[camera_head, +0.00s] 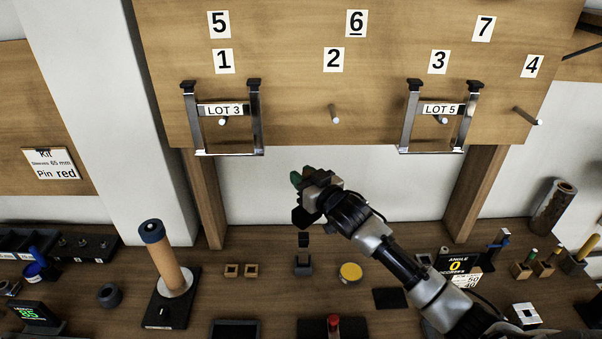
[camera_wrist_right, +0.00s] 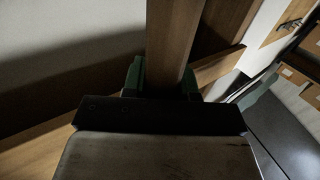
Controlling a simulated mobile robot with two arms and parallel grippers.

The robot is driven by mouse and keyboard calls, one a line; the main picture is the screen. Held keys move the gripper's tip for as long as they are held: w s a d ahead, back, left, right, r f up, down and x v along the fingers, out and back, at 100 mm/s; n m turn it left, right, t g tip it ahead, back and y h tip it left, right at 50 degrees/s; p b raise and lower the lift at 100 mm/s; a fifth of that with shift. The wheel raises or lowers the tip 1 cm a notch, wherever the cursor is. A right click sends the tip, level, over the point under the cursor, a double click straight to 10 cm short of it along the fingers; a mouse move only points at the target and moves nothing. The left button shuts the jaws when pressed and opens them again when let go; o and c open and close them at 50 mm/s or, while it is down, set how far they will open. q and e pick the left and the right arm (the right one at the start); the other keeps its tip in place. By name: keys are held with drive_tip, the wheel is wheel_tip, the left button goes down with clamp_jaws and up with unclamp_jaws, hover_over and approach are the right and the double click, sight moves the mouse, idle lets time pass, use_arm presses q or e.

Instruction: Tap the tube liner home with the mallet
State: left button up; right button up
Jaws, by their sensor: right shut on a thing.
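The tan tube (camera_head: 168,262) stands upright on a black base at the left of the bench. The blue tube liner (camera_head: 151,231) shows at its top end; how deep it sits I cannot tell. My right gripper (camera_head: 299,180) is raised above the middle of the bench, right of the tube and apart from it. The mallet's head cannot be made out clearly. My left gripper is not in view.
A wooden board with numbered pegs and two metal frames (camera_head: 222,152) hangs behind. Around the tube are a dark ring (camera_head: 110,295), small wooden blocks (camera_head: 241,270) and a digital display (camera_head: 38,316). A yellow disc (camera_head: 350,272) and a red button (camera_head: 333,322) lie right of centre.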

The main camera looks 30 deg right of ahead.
drive_tip(key=f+b, duration=0.4)
drive_tip(key=shift+w+a+f+b, duration=0.3)
drive_tip(key=shift+a, duration=0.05)
drive_tip(key=shift+f, duration=0.15)
idle(0.7)
wheel_tip(320, 180, down, 2)
drive_tip(key=shift+s+f+b, duration=0.1)
drive_tip(key=shift+b, duration=0.4)
idle(0.4)
